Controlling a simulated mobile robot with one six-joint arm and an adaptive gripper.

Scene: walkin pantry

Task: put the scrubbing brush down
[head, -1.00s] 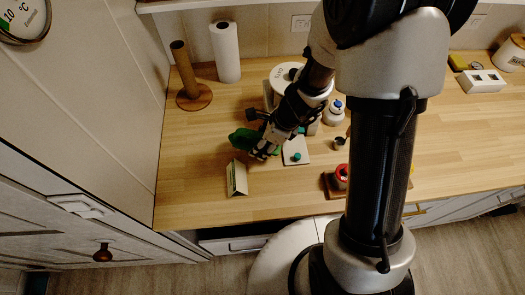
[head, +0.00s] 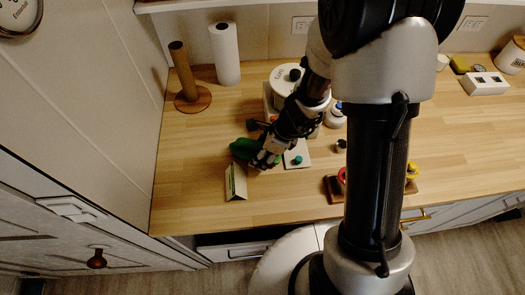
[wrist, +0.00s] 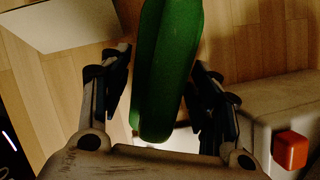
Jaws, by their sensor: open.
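The green object that appears to be the scrubbing brush (head: 243,148) lies on the wooden counter, behind the small folded card. In the wrist view the green body (wrist: 168,70) runs lengthwise between the two fingers. My gripper (head: 264,160) is low over the counter at the brush's right end. In the wrist view my gripper (wrist: 160,85) is open, with a visible gap between each finger and the brush. Part of the brush is hidden by the gripper in the head view, and its bristles cannot be made out.
A folded card (head: 236,182) stands just in front. A white board with a green knob (head: 297,160) lies to the right. Behind are a wooden roll holder (head: 186,72), a paper towel roll (head: 225,55) and a white canister (head: 284,78). The front left counter is clear.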

